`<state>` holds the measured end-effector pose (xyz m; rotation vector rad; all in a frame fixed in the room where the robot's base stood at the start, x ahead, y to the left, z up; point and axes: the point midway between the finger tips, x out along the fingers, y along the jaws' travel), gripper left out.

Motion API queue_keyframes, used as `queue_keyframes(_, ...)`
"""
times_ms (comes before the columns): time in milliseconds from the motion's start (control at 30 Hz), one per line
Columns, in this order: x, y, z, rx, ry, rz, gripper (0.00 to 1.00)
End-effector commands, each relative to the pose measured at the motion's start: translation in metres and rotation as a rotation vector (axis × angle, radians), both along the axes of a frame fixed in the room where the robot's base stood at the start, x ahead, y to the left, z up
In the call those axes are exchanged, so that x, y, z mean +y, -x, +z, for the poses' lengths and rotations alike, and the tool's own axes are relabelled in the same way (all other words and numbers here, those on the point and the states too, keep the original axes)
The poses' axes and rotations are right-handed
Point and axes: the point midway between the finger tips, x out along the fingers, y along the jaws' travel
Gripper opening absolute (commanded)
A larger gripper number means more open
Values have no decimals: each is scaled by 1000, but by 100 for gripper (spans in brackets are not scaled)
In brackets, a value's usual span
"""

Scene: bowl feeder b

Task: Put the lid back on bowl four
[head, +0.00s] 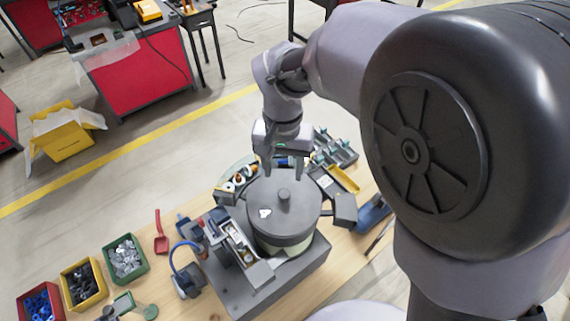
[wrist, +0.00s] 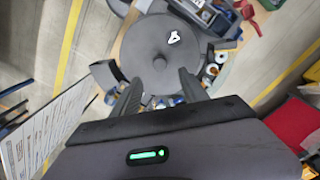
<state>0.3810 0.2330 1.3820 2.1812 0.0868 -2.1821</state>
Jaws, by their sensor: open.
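The dark grey round lid (head: 300,208), with a centre knob (head: 283,195) and a white mark, lies over the top of a pale green bowl (head: 286,246). In the wrist view the lid (wrist: 140,50) shows a white mark like a 4, and its knob (wrist: 159,62) stands just beyond the fingertips. My gripper (head: 284,172) points down above the lid's far side, open and empty. In the wrist view my gripper (wrist: 158,82) has its two fingers apart, with the knob in line with the gap. Whether the lid sits fully down on the rim cannot be told.
The bowl stands on a grey feeder base (head: 300,273) with boxy units around it. Red (head: 40,303), yellow (head: 84,284) and green (head: 125,258) parts bins and a red scoop (head: 161,235) lie left. A compartment tray (head: 335,150) is behind right.

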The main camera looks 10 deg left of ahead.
Motion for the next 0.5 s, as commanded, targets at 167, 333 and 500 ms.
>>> queue_keyframes(167,-1,0,6,-2,-2,-2,52)
queue_keyframes(333,-64,13,65,-95,-101,-123,52)
queue_keyframes(500,-153,71,118,-287,-227,-315,52)
